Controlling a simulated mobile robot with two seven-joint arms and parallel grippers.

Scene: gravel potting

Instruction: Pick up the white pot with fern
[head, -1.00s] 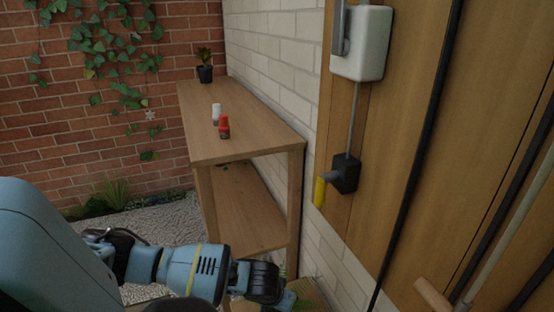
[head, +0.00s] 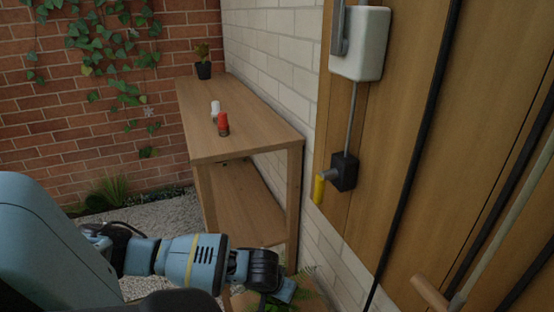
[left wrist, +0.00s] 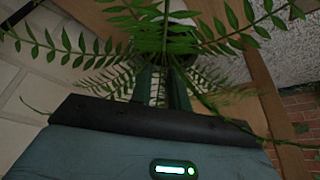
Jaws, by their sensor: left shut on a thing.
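The fern (left wrist: 165,38) spreads green fronds across the left wrist view, over and around my fingers. A small part of the white pot (left wrist: 183,17) shows behind the fronds at the top; most of it is hidden. My left gripper (left wrist: 163,88) is shut on the pot with the fern, though the fronds cover the exact contact. In the head view my left gripper (head: 282,296) is at the bottom centre, with a few fern fronds (head: 306,276) just to its right. My right gripper is not in view.
A wooden shelf table (head: 225,115) stands ahead against the pale brick wall. It carries a small dark potted plant (head: 203,69), a white bottle (head: 215,107) and a red-topped one (head: 223,124).

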